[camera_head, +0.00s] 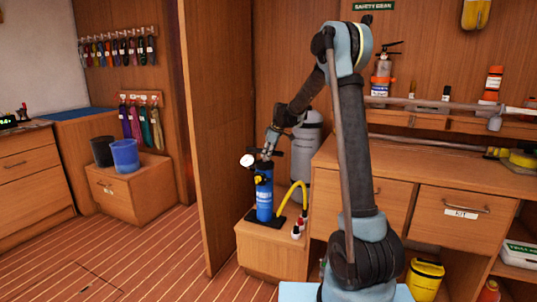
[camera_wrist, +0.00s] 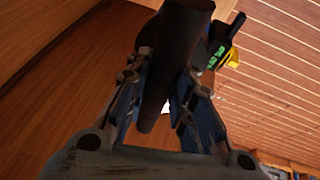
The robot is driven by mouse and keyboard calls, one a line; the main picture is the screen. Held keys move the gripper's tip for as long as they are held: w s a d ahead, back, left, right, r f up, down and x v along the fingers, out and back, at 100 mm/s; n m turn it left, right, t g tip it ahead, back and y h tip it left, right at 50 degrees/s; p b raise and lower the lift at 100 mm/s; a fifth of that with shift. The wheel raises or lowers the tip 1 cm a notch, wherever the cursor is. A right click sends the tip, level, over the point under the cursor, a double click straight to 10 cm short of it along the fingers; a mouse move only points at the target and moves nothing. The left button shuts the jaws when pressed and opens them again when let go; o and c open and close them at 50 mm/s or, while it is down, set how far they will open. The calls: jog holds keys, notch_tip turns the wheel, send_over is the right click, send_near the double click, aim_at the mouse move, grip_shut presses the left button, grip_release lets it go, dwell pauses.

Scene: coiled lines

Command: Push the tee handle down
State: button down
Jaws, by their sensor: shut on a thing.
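A blue hand pump (camera_head: 264,197) stands upright on a low wooden cabinet, with a round white gauge (camera_head: 247,160) near its top. Its dark tee handle (camera_head: 279,153) shows just above the pump body, close to the top. My gripper (camera_head: 270,146) is at the handle from above. In the wrist view the dark round bar of the tee handle (camera_wrist: 178,45) runs between the two fingers of my gripper (camera_wrist: 163,98), which are shut on it. The pump's lower body is hidden in the wrist view.
A yellow hose (camera_head: 303,190) curves beside the pump, near small bottles (camera_head: 297,224). A grey cylinder (camera_head: 305,145) stands behind. A wooden partition (camera_head: 219,130) rises at left, and a drawer counter (camera_head: 440,172) stands at right. Open plank floor (camera_head: 150,265) lies at left.

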jog(key=c, duration=1.4)
grip_release()
jog(key=shift+f, duration=0.2)
jog(key=shift+o, duration=0.2)
jog(key=shift+r, duration=0.15)
jog(key=v, duration=1.1)
jog(key=shift+r, duration=0.35)
jog(key=shift+s+d, duration=0.15)
